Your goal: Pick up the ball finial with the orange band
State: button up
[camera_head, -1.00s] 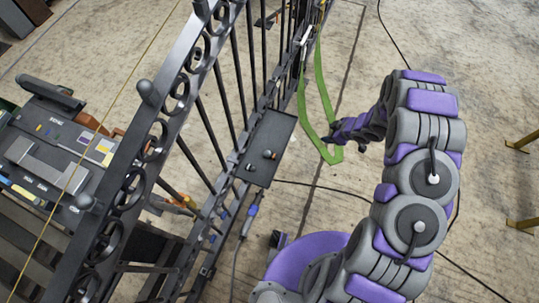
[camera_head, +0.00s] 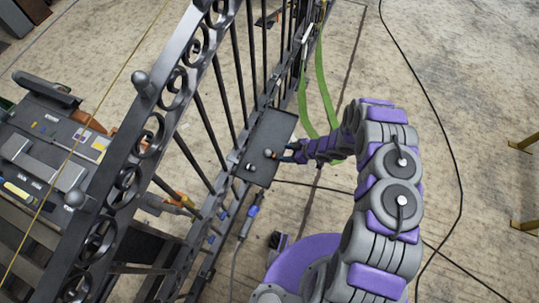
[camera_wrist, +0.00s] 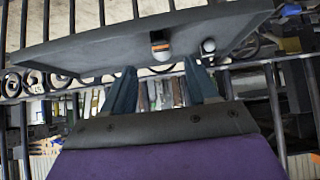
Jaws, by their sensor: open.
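The ball finial with the orange band (camera_wrist: 160,48) stands on a dark shelf plate (camera_wrist: 90,52) in the wrist view, ahead of and roughly centred between my fingertips. A plain grey ball finial (camera_wrist: 208,46) stands to its right, beyond the right finger. My gripper (camera_wrist: 159,64) is open and empty, its two fingers apart. In the head view, the gripper (camera_head: 288,153) is at the right side of the shelf plate (camera_head: 274,128), close to the nearer finial (camera_head: 268,153). The other finial (camera_head: 250,167) is farther left. The orange band is not clear in the head view.
A dark metal gate (camera_head: 150,110) with bars and scroll rings runs along the shelf's left side. A green strap (camera_head: 321,85) hangs behind my gripper. Equipment (camera_head: 60,140) sits beyond the gate. Cables lie on the floor, which is mostly open at right.

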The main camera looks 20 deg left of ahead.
aim_at(274, 155)
jog(key=shift+b+x, duration=1.25)
jog(key=shift+x, duration=2.65)
jog(key=shift+d, duration=0.1)
jog(key=shift+c, duration=0.2)
grip_shut()
